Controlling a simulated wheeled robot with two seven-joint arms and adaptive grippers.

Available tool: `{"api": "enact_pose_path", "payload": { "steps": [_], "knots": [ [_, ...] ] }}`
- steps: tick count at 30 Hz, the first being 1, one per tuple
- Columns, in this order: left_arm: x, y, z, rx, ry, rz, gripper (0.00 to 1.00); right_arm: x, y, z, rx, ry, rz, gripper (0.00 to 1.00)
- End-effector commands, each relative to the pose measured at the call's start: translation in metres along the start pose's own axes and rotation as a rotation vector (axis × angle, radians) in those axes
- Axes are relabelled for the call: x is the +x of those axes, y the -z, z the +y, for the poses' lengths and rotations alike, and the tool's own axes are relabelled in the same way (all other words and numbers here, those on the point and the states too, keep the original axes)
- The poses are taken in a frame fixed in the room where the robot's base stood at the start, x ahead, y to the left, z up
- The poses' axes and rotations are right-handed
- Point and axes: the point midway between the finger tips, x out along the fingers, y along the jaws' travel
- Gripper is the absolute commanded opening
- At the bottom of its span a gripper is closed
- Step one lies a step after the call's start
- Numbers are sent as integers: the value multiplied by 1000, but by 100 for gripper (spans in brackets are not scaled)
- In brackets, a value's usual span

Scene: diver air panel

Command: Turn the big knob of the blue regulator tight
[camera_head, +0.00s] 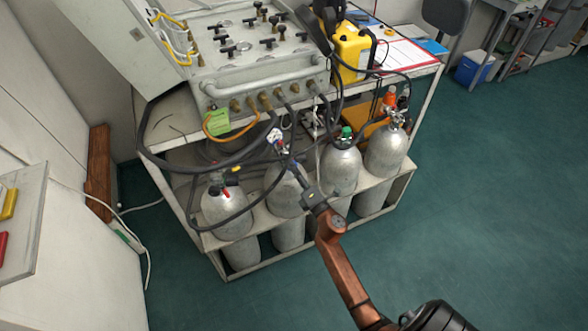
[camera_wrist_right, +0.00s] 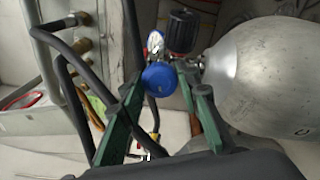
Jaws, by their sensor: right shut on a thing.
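The blue regulator's big round knob (camera_wrist_right: 160,79) sits between the green fingertips of my right gripper (camera_wrist_right: 163,84) in the wrist view, and the gripper is shut on it. A small blue-rimmed gauge (camera_wrist_right: 156,41) is just beyond the knob. The regulator is at the neck of a silver cylinder (camera_wrist_right: 268,75), beside a black valve knob (camera_wrist_right: 183,31). In the head view my right gripper (camera_head: 294,169) reaches over the second cylinder from the left (camera_head: 286,192); the big knob is too small to make out there. My left gripper is not in view.
Neighbouring cylinders stand close on both sides, one with a red-marked valve (camera_head: 228,215) and one with a green top (camera_head: 341,165). Black hoses (camera_head: 263,199) hang near the regulator from the grey panel (camera_head: 262,80). The green floor (camera_head: 480,190) at the right is clear.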

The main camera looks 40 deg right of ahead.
Motion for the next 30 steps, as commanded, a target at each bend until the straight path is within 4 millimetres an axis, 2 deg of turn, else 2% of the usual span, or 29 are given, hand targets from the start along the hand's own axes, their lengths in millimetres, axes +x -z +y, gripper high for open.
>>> {"api": "enact_pose_path", "payload": {
  "steps": [10,26,27,30],
  "knots": [
    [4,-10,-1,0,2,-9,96,-1,1,-2,134,2,-10,6],
    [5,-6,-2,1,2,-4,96,-1,1,-3,156,3,-13,6],
    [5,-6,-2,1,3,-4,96,-1,1,-3,156,3,-13,33],
    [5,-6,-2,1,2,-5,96,-1,1,-2,156,2,-13,40]
  ]
}}
